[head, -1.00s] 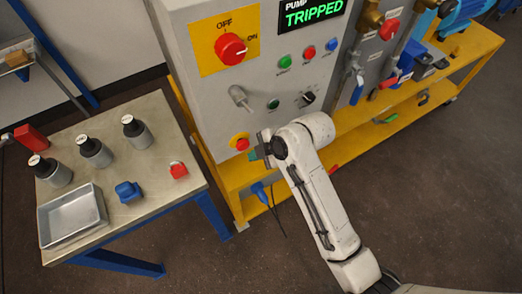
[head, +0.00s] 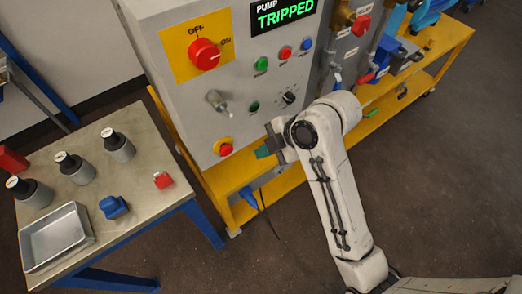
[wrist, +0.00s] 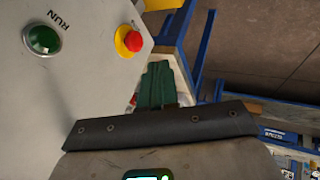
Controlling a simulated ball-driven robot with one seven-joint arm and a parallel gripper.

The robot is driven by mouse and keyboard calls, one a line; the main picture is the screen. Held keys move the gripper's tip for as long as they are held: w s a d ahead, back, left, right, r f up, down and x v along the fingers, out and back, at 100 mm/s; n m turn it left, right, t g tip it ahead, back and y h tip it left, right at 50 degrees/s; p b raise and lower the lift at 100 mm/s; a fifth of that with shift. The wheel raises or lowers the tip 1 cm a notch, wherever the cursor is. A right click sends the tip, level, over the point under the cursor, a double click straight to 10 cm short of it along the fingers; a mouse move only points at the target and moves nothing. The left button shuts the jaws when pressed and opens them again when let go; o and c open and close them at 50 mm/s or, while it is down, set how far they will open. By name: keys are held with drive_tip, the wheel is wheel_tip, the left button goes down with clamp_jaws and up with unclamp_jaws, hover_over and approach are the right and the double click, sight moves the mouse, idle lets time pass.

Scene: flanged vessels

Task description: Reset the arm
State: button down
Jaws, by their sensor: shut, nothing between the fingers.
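My gripper (head: 264,151) is shut and empty, its green fingertips pressed together. In the head view it is in front of the lower part of the grey control panel (head: 235,105), right of the red stop button (head: 225,147) on its yellow base and apart from it. In the wrist view the shut fingers (wrist: 158,85) point away from the camera. The red stop button (wrist: 132,41) is up and left of them there, with the green RUN button (wrist: 42,39) farther left.
A metal table (head: 140,185) at left bears several black-capped bottles, an empty tray (head: 55,237), a blue part (head: 113,207) and a red padlock (head: 163,180). A yellow frame (head: 412,75) with pipework runs right. The display reads TRIPPED. Floor at right is clear.

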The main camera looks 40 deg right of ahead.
idle(0.4)
drive_tip(key=s+d+f+m+g+h, duration=0.2)
drive_tip(key=s+f+m, duration=0.4)
drive_tip(key=s+m, duration=0.2)
drive_tip(key=s+d+f+m+g+h, duration=0.2)
drive_tip(key=s+f+m, duration=0.4)
drive_tip(key=s+m, duration=0.3)
drive_tip(key=s+d, duration=0.1)
drive_tip(key=s, duration=0.2)
drive_tip(key=shift+s+g+h, duration=0.3)
drive_tip(key=shift+h, duration=0.1)
